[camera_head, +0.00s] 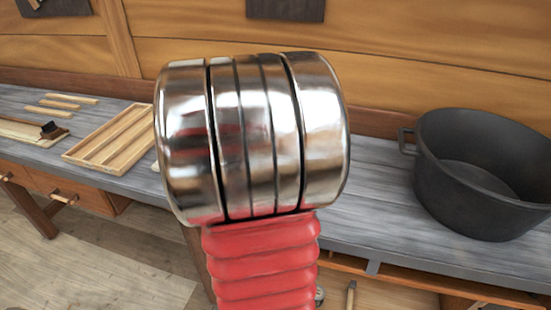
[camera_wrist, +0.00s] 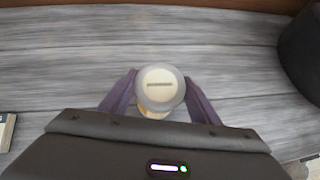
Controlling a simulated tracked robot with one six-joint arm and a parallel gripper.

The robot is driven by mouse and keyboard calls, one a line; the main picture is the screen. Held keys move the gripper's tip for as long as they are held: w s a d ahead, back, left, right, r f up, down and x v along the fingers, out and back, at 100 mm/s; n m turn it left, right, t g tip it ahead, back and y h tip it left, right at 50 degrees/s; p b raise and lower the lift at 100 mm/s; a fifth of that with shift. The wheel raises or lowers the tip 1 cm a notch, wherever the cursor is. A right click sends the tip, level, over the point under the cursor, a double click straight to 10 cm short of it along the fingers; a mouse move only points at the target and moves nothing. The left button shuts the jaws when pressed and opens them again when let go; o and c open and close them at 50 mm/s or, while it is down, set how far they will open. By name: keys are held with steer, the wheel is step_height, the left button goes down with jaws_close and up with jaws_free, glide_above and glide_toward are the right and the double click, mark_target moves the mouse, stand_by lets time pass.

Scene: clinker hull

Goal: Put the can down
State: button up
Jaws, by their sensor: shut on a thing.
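The can (camera_wrist: 160,97) shows in the wrist view as a round, pale top with a dark slot across it and a grey rim. A little of its yellowish side shows below the rim. My gripper (camera_wrist: 160,82) is shut on it, with one purple finger at each side. The grey plank bench top (camera_wrist: 70,70) lies beneath. I cannot tell whether the can touches the bench or hangs above it. In the head view my own metal and red arm parts fill the middle and hide both gripper and can.
A large black pot (camera_head: 480,205) stands on the bench at the right; its edge shows in the wrist view (camera_wrist: 303,55). A slatted wooden tray (camera_head: 112,138) and several thin wood strips (camera_head: 62,102) lie at the left. The bench around the can looks clear.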

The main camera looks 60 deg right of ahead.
steer(key=shift+f, duration=1.7)
steer(key=shift+f, duration=0.1)
steer(key=o, duration=1.4)
steer(key=shift+v, duration=0.9)
steer(key=v, duration=1)
steer(key=shift+a, duration=0.1)
